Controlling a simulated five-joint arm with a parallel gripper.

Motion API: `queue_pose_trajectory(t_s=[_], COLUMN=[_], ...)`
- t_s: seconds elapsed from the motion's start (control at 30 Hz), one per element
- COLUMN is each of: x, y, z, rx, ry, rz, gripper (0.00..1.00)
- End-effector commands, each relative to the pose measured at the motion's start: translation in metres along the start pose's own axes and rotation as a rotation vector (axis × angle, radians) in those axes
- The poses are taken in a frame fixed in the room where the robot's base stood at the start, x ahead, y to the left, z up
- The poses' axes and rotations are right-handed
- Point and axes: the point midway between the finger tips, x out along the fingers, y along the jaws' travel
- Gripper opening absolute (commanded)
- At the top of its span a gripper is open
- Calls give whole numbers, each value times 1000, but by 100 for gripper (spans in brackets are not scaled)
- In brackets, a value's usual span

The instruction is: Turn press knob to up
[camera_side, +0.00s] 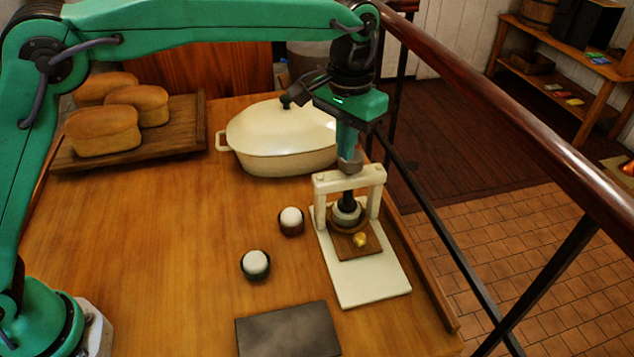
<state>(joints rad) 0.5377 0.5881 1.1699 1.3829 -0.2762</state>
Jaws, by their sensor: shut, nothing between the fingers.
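A small press with a cream frame (328,184) stands on a pale base plate (376,286) at the right of the table. Its dark screw (347,199) runs down through the crossbar to a round pressing foot (346,214) low inside the frame. A small yellow piece (360,240) sits on the brown board (344,250) under the press. My gripper (349,168) points down right above the crossbar, shut, with nothing seen held. The press knob at the screw's top is at or behind my fingertips; I cannot tell whether they touch it.
A cream lidded pot (275,140) stands close behind the press. Two small dark cups with white tops (291,220) (256,264) and a dark slab (287,331) are left of the press. Bread loaves (103,133) lie on a board. A wooden rail (500,110) runs along the right.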

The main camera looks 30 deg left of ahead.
Motion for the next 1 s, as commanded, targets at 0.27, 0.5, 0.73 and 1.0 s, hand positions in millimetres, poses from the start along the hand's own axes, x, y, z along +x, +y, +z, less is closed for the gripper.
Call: queue_pose_trajectory(t_s=[0.27,0.5,0.73,1.0], x=[-21,-24,-26,-34], y=[0,0,-5,-33], z=[0,0,-1,-4], rx=[0,0,-2,-2], ry=[1,-1,0,0], rz=[0,0,0,0], gripper=[0,0,0,0])
